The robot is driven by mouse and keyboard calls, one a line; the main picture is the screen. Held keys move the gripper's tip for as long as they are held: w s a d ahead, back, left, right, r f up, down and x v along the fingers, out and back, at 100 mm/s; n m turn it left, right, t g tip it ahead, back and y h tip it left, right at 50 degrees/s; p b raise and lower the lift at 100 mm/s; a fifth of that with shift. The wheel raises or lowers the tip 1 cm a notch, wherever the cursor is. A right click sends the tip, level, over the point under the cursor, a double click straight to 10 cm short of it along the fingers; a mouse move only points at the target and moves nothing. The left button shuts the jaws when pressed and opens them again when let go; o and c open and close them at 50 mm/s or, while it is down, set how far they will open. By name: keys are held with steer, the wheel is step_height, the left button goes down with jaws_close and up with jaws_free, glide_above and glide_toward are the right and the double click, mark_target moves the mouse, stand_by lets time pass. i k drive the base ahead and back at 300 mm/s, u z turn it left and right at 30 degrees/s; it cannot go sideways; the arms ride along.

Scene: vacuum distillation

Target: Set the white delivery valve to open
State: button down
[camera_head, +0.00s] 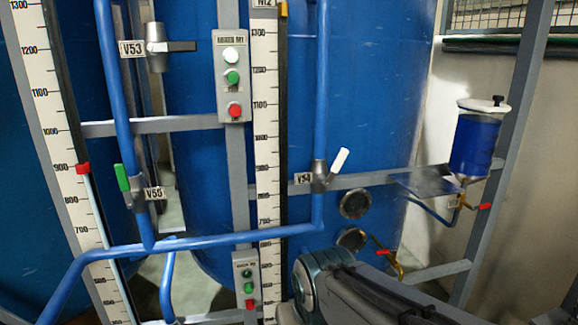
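The valve with the white handle (340,160) sits on a vertical blue pipe right of centre. Its handle points up and slightly to the right, tilted off the line of the pipe. Part of my arm shows at the bottom, below and right of this valve. My gripper is not visible, so I cannot tell where its fingers are.
Button boxes (232,77) (246,280) and a white scale (266,130) stand left of the white handle. A funnel vessel (475,145) hangs at right. Large blue tanks (390,90) stand behind.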

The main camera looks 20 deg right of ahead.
mark_target(343, 153)
steer(key=u, duration=1.55)
steer(key=k, duration=1)
steer(key=z, duration=1.2)
steer(key=i, duration=0.5)
steer(key=u, duration=0.05)
